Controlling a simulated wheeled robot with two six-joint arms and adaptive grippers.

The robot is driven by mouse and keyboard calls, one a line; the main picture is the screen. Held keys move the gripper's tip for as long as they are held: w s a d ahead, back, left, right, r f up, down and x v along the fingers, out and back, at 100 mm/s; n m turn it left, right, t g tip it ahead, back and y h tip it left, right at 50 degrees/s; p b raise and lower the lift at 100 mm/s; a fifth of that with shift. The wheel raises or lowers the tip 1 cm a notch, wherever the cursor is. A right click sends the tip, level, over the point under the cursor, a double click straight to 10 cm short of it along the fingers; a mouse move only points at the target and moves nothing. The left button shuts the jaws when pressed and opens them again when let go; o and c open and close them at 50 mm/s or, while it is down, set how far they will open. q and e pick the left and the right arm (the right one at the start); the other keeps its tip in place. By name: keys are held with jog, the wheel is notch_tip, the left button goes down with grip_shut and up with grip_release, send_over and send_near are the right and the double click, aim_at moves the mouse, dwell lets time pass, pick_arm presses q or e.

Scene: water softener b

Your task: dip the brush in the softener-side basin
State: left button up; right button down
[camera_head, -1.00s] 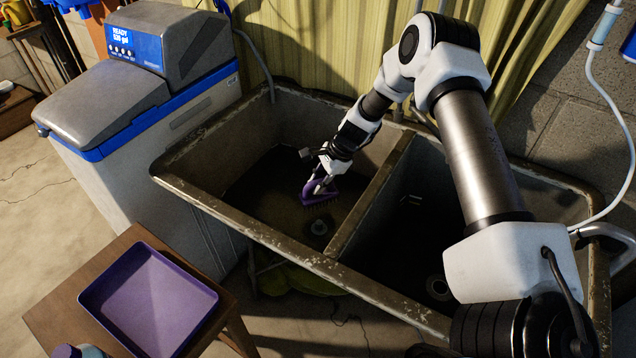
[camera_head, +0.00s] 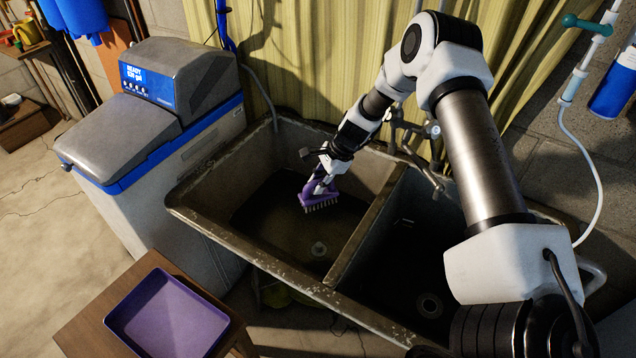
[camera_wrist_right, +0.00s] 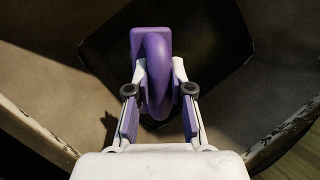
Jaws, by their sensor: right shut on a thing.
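A purple scrub brush (camera_head: 318,197) with pale bristles hangs in my right gripper (camera_head: 324,180), bristles facing down. The right wrist view shows the gripper (camera_wrist_right: 159,95) shut around the brush's purple curved handle (camera_wrist_right: 157,75). The softener-side basin (camera_head: 232,162) is the left half of a grey double sink, beside the grey and blue water softener (camera_head: 160,130). The brush is inside this basin's outline, over its dark floor. I cannot tell whether the bristles touch the dark floor or water there. My left gripper is not in view.
A divider (camera_head: 362,232) separates the right basin (camera_head: 410,265). A faucet (camera_head: 425,170) stands behind the sink. A purple tray (camera_head: 168,318) lies on a wooden table (camera_head: 85,318) at lower left. A yellow curtain (camera_head: 300,50) hangs behind.

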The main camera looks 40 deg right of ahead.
notch_tip(320, 180, up, 10)
jog(key=p, duration=0.8)
jog(key=shift+p, duration=0.35)
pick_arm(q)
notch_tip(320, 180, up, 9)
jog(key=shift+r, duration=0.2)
pick_arm(e)
jog(key=shift+f, duration=0.1)
